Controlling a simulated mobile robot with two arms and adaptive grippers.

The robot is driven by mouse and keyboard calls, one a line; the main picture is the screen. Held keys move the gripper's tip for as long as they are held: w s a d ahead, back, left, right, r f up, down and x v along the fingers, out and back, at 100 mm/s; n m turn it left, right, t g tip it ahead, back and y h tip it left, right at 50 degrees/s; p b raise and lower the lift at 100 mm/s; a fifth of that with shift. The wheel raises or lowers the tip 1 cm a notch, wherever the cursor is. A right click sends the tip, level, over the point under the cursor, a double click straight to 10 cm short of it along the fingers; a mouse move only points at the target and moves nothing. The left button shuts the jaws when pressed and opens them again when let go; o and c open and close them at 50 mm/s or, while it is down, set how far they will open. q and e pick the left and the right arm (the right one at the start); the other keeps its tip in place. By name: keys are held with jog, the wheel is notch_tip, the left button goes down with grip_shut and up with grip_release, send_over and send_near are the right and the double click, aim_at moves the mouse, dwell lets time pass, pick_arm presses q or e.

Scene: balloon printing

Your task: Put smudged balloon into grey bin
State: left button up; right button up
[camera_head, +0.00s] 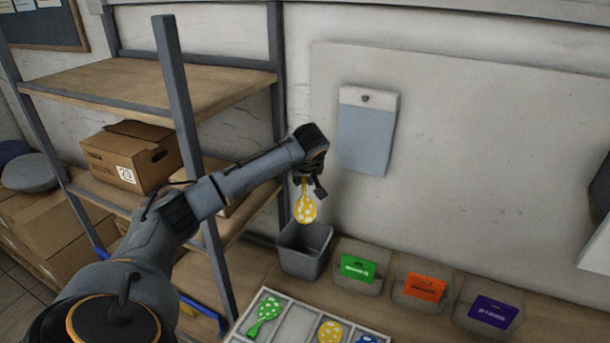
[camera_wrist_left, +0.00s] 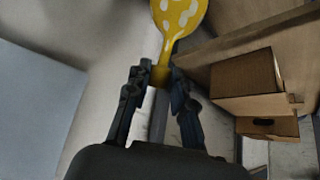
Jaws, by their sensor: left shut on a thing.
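A yellow balloon with white spots (camera_head: 305,207) hangs from my left gripper (camera_head: 309,183) in the head view. It also shows in the left wrist view (camera_wrist_left: 178,18), where my left gripper (camera_wrist_left: 157,82) is shut on its narrow neck. Whether this balloon is smudged is too small to tell. The grey bin (camera_head: 304,265) stands open on the table below the balloon, close to the wall. The balloon is over the bin's opening, around or just above its back rim. The inside floor of the bin is hidden. My right gripper does not show.
Right of the bin stand clear bins with a green label (camera_head: 358,268), an orange label (camera_head: 424,287) and a purple label (camera_head: 493,312). A divided tray (camera_head: 296,325) in front holds green, yellow and blue balloons. A shelf post (camera_head: 190,130) stands beside my left arm.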

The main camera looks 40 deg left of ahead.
aim_at(305, 188)
pick_arm(q)
notch_tip(305, 188, down, 10)
jog(key=b, duration=0.7)
jog(key=shift+f, duration=0.1)
jog(key=shift+f+b, duration=0.45)
jog(key=shift+f, duration=0.2)
jog(key=o, duration=0.8)
notch_tip(305, 188, up, 6)
jog(key=p, duration=0.4)
jog(key=shift+r, duration=0.1)
jog(key=shift+d+r+p, duration=0.1)
jog(key=shift+r+p, duration=0.85)
jog(key=shift+r, duration=0.05)
